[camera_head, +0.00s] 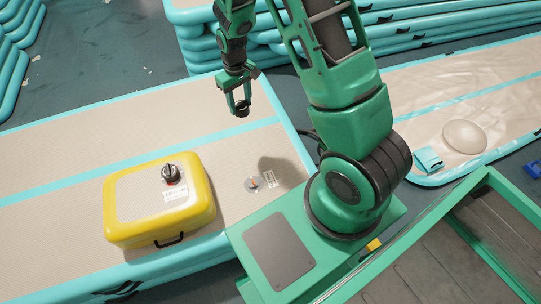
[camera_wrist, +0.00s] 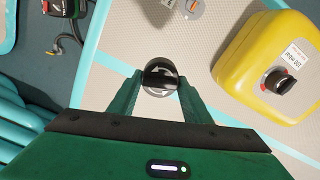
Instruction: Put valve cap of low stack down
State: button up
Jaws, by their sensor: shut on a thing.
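My gripper (camera_head: 239,103) is shut on a small dark valve cap (camera_wrist: 160,77), held between the fingertips in the wrist view. In the head view the cap (camera_head: 241,109) hangs above the low stack (camera_head: 95,130), a beige inflatable track with turquoise edges. The valve (camera_head: 254,184) of that stack is a round fitting with an orange centre beside a white label. It lies uncovered on the top, nearer the camera than my gripper. The valve also shows at the top edge of the wrist view (camera_wrist: 193,7).
A yellow case (camera_head: 150,217) with a black knob sits on the low stack, left of the valve. Higher stacked tracks (camera_head: 200,50) stand behind. A flatter track (camera_head: 440,95) lies at the right. The beige top around the valve is mostly clear.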

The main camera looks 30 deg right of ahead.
jog(key=s+a+f+n, duration=0.3)
jog(key=s+f+n, duration=0.65)
jog(key=f, duration=0.55)
jog(key=d+f, duration=0.2)
jog(key=d, duration=0.1)
jog(key=w+d+f, duration=0.1)
jog(key=d+f, duration=0.1)
jog(key=d, duration=0.2)
jog(key=w+d+f, duration=0.1)
jog(key=d+f, duration=0.1)
jog(key=d, duration=0.1)
jog(key=shift+d+f, duration=0.4)
jog(key=shift+f, duration=2)
jog(key=shift+s+f, duration=0.1)
jog(key=o, duration=1)
jog(key=shift+o, duration=0.2)
